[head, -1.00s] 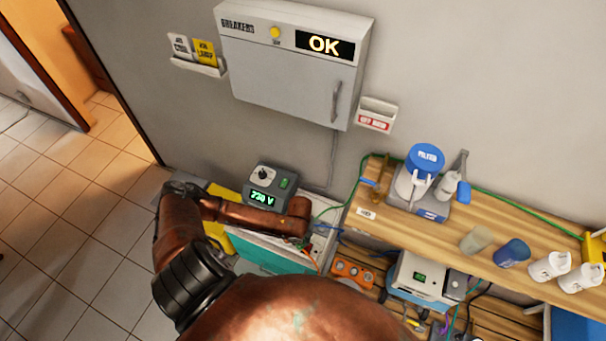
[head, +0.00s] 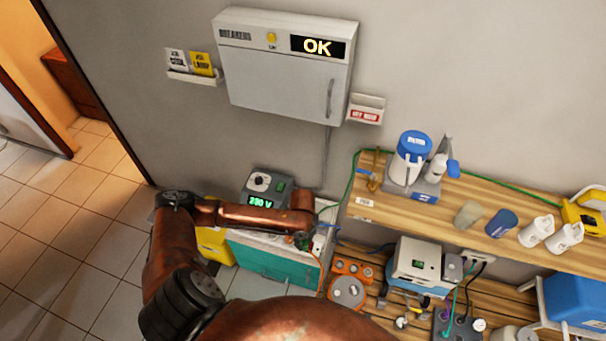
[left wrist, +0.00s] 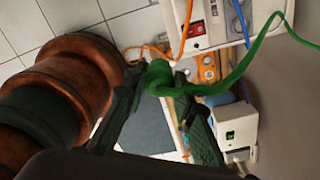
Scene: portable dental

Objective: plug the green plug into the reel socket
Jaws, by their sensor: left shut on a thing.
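The green plug (left wrist: 159,74) is between the fingers of my left gripper (left wrist: 155,92) in the left wrist view, with its green cable (left wrist: 245,62) running off to the upper right. In the head view my left gripper (head: 304,240) is shut on it in front of the white and teal cabinet, and the plug is small there. An orange unit with round fittings and a grey disc (head: 347,291), apparently the reel, sits lower right of the gripper. It shows partly behind the fingers in the left wrist view (left wrist: 207,70). The plug is apart from it. My right gripper is not in view.
A meter box (head: 266,190) reading about 230 V stands on the teal cabinet (head: 270,258). A wooden shelf (head: 400,213) with bottles and cups is to the right. Below are a white device (head: 415,262) and a power strip (head: 460,325). Blue and orange cables hang near the gripper.

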